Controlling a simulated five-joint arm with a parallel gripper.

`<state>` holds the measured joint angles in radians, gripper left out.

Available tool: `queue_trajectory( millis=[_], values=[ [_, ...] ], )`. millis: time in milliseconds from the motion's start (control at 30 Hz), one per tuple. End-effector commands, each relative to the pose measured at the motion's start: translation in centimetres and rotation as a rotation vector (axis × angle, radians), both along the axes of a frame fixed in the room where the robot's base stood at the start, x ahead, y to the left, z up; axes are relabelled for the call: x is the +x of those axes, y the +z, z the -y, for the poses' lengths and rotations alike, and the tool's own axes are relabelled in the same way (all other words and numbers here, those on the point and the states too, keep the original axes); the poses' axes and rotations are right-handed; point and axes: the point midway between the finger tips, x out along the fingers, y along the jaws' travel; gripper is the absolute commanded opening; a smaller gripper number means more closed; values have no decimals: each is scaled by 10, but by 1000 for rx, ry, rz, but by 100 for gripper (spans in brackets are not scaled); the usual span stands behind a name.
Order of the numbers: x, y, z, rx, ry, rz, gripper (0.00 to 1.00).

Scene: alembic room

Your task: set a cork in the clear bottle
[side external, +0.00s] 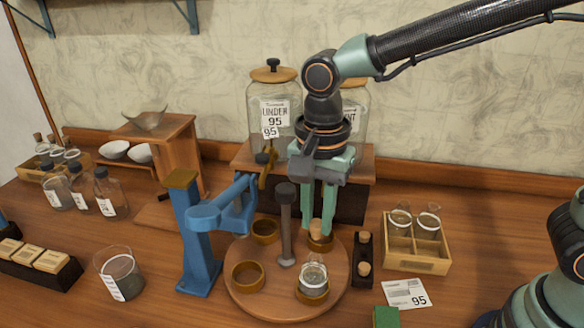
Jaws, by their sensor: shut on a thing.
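The clear bottle (313,278) stands upright in a brass ring near the front of the round wooden turntable (265,302). My gripper (317,230) points down and is shut on a tan cork (316,228) between its green fingertips. The cork appears above the bottle's neck in the picture and apart from it, in front of another brass ring (320,243). How far it is from the neck in depth I cannot tell. A dark cork rack (364,252) to the right of the turntable holds two more corks.
A grey post (286,220) rises from the turntable close left of my gripper. A blue press (200,235) stands left. A wooden crate with flasks (417,253) and a price card (406,293) lie right. Large jars (272,105) stand behind.

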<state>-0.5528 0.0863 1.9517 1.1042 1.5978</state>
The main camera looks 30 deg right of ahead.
Motion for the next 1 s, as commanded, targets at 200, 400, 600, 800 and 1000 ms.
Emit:
queue_trajectory(
  millis=[200,400,600,800,1000],
  values=[
    [0,-14,1,-1,-2,-2,0],
    [0,-27,1,-2,-2,-3,0],
    [0,-35,1,-1,-3,-1,0],
    [0,-39,1,-1,-3,-1,0],
    [0,-39,1,0,-3,0,0]
  ],
)
